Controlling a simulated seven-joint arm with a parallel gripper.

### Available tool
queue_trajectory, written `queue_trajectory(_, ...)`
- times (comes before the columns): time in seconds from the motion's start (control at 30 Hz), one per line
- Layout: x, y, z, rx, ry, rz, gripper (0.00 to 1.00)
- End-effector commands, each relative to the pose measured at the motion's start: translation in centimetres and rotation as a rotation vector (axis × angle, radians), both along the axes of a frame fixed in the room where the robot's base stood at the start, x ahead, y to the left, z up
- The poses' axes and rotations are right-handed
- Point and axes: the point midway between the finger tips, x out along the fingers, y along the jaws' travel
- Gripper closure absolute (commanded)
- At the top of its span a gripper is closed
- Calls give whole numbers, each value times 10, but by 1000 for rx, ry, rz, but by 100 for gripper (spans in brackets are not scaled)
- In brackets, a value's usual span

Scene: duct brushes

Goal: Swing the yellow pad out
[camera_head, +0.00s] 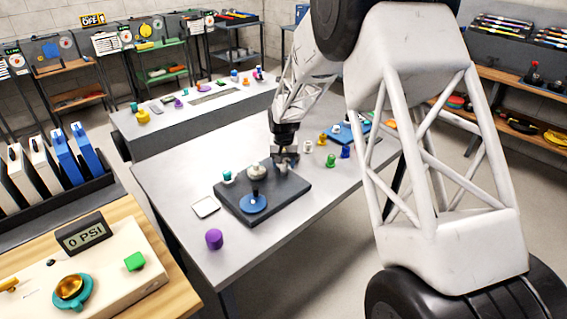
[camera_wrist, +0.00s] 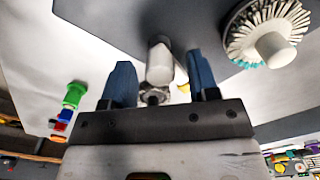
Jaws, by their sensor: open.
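A dark base plate (camera_head: 285,199) lies on the grey table. It carries a blue disc (camera_head: 253,204) with a dark upright knob and a pale round brush (camera_head: 257,171), whose bristles and post show in the wrist view (camera_wrist: 240,38). My gripper (camera_head: 285,157) is over the plate's far edge, jaws open. In the wrist view its blue fingers (camera_wrist: 158,68) stand either side of a white post (camera_wrist: 160,62), with a gap visible. A small yellow bit (camera_wrist: 184,88) shows beside the post's base; I cannot tell whether it is the yellow pad, most of which is hidden.
A wooden bench with a gauge (camera_head: 83,233) is at front left.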

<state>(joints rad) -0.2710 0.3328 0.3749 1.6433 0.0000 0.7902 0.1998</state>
Motion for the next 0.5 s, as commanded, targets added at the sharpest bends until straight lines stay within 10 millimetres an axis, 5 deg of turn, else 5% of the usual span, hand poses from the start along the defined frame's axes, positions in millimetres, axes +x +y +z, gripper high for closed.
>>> queue_trajectory(0.5, 0, 0, 34, 0, -1, 0, 45)
